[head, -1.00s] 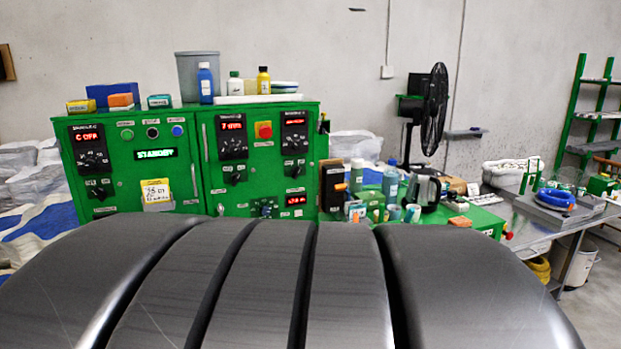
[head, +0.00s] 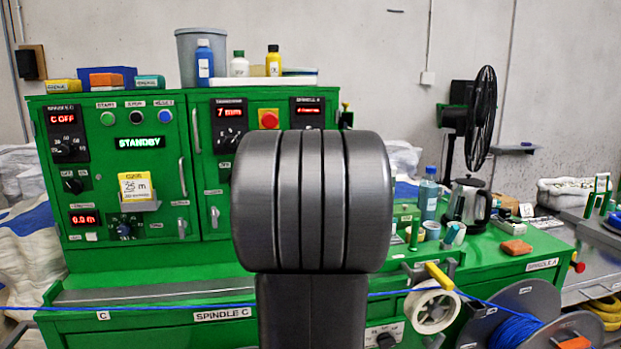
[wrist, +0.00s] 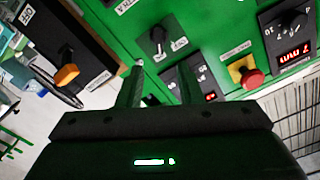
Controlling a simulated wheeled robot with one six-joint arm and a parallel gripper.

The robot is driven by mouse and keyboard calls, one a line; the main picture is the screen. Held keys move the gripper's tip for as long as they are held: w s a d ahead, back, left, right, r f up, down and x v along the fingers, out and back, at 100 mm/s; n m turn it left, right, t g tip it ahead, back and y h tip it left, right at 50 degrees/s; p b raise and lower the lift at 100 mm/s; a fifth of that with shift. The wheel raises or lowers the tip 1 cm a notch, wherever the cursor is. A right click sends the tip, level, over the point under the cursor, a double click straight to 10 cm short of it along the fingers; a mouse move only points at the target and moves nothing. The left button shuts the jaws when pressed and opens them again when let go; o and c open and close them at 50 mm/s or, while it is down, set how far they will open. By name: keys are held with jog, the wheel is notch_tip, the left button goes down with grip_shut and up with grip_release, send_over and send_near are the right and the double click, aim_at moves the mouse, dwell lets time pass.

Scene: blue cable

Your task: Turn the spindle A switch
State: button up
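The spindle A display and dial panel (head: 307,112) shows at the right of the green cabinet in the head view; my arm hides the area below it. In the wrist view, which is turned roughly upside down, a black rotary switch (wrist: 157,40) sits on the green panel by that dial panel (wrist: 183,84). Its label is hard to read. My gripper (wrist: 160,70) is open, its two fingers apart and empty. The switch appears between and just past the fingertips; I cannot tell whether they touch it.
A red stop button (head: 268,119) on yellow is close by, also in the wrist view (wrist: 251,78). An orange-handled switch (wrist: 67,75) is on a dark box at the side. A blue cable (head: 170,308) runs across the front. A kettle (head: 468,203) and bottles stand on the right bench.

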jog(key=w+a+p, duration=0.1)
jog(key=w+a, duration=0.1)
jog(key=w, duration=0.9)
jog(key=shift+p, duration=0.35)
jog(key=shift+f, duration=0.1)
grip_shut()
